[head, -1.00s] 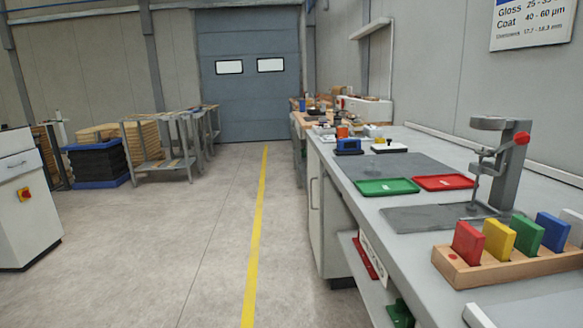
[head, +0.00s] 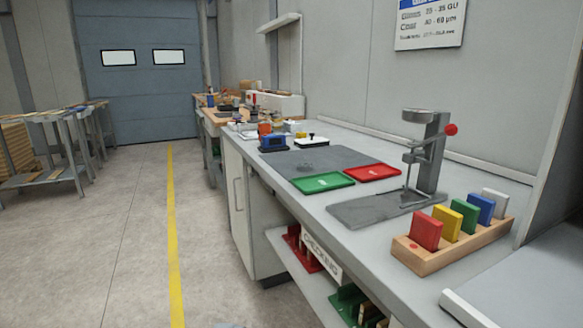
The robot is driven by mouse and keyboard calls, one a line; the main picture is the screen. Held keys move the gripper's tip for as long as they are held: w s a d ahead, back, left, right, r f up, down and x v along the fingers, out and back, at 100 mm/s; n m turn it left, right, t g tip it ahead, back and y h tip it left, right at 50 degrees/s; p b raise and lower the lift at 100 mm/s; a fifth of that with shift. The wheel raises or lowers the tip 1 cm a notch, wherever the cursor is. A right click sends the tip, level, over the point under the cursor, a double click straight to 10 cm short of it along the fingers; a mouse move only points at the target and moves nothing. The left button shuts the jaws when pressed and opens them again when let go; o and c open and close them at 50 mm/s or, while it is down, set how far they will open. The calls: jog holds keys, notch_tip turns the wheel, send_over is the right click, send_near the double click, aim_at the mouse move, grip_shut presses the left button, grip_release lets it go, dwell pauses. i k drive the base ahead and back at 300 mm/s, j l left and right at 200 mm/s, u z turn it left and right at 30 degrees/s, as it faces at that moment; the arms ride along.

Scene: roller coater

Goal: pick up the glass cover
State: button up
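My gripper is not in view.
The long grey bench (head: 390,248) runs along the right wall. On it are a green tray (head: 323,183), a red tray (head: 373,172), a grey stand (head: 430,160) and a wooden rack (head: 450,250) of coloured blocks. Open floor with a yellow line (head: 172,230) lies left of the bench.

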aim_at(304, 166)
jog(key=i+j, duration=0.35)
jog(key=i, duration=0.15)
jog(key=i+j+u, duration=0.1)
jog(key=i+j, duration=0.25)
jog(key=i, duration=0.15)
jog(key=i+j, duration=0.3)
jog(key=i, duration=0.2)
jog(key=i+j, duration=0.3)
jog(key=i, duration=0.2)
jog(key=u, duration=0.05)
